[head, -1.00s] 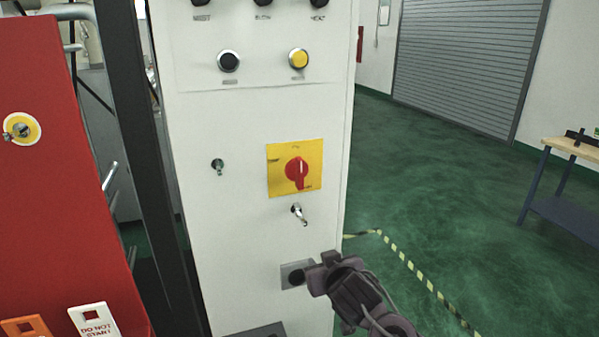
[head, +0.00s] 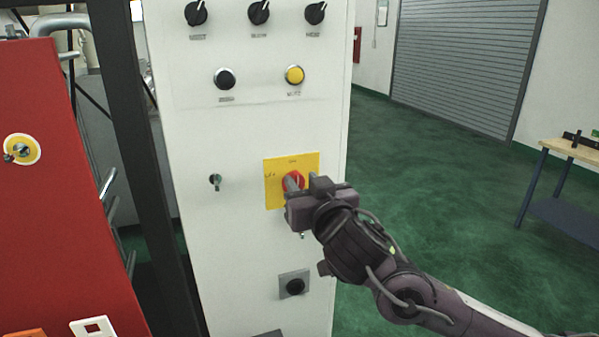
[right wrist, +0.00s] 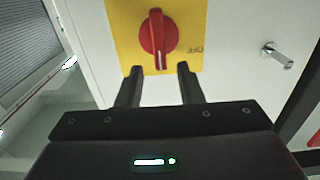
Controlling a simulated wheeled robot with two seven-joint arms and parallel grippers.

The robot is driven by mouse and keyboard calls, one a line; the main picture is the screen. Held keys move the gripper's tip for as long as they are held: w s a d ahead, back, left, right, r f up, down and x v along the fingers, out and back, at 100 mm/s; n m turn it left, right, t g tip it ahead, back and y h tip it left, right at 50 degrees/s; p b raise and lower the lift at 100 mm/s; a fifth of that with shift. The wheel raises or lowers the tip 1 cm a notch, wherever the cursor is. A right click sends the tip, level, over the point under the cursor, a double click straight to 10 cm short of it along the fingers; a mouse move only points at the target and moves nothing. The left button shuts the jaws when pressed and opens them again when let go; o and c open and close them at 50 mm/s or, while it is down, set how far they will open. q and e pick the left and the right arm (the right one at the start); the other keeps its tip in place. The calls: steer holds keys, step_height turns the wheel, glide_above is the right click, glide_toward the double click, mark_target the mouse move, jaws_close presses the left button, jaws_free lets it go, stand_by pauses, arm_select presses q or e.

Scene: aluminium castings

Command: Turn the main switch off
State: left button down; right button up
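The main switch is a red rotary knob (head: 293,180) on a yellow plate (head: 276,194) on the white cabinet front. The right wrist view shows the red knob (right wrist: 158,32) and the yellow plate (right wrist: 122,20) from close up. A white line marks the knob's end nearest the gripper. An OFF label is on the plate to one side. My right gripper (head: 299,182) is in front of the plate and partly hides the knob. Its fingers (right wrist: 159,69) are open, one on either side of the knob's near end, with gaps visible. My left gripper is not in view.
A key switch (head: 216,182) sits left of the plate. Black knobs (head: 259,12), a black button (head: 225,79) and a yellow button (head: 294,75) are above. A black socket (head: 294,286) is below. A red panel (head: 60,220) stands left. Floor at right is clear before a workbench (head: 570,148).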

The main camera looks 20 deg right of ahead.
steer(key=shift+w+a+p, duration=0.1)
steer(key=shift+w+p, duration=0.25)
steer(key=shift+w, duration=0.95)
steer(key=c, duration=0.7)
steer(key=shift+f, duration=0.1)
jaws_close()
steer(key=shift+f, duration=0.1)
